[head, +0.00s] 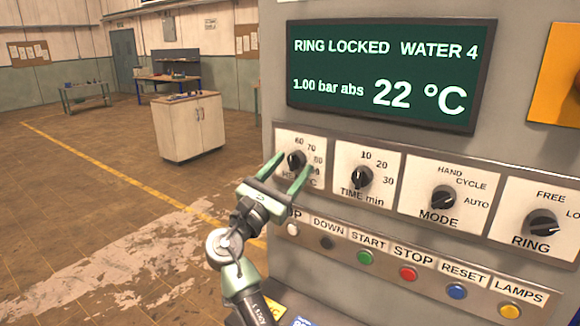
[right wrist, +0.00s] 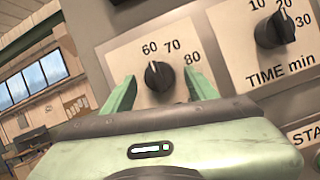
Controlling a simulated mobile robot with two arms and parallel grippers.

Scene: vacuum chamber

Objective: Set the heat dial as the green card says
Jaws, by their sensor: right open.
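The heat dial (head: 296,159) is a black knob on a white plate at the left end of the control row. It also shows in the right wrist view (right wrist: 159,77), its pale mark up and slightly left, toward the 60. The scale reads 60, 70, 80; its lower right is partly hidden by a finger. My right gripper (head: 286,173) is open, its green fingers on either side of the dial. In the right wrist view the fingers (right wrist: 160,92) stand left and right of the knob, apparently not touching it. I see no green card. My left gripper is not in view.
Dials for time (head: 362,178), mode (head: 443,198) and ring (head: 541,224) are to the right. A button row, including start (head: 365,258) and stop (head: 408,273), runs below. The display (head: 385,75) reads ring locked, water 4, 22 °C. Open floor and a cabinet (head: 190,126) lie left.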

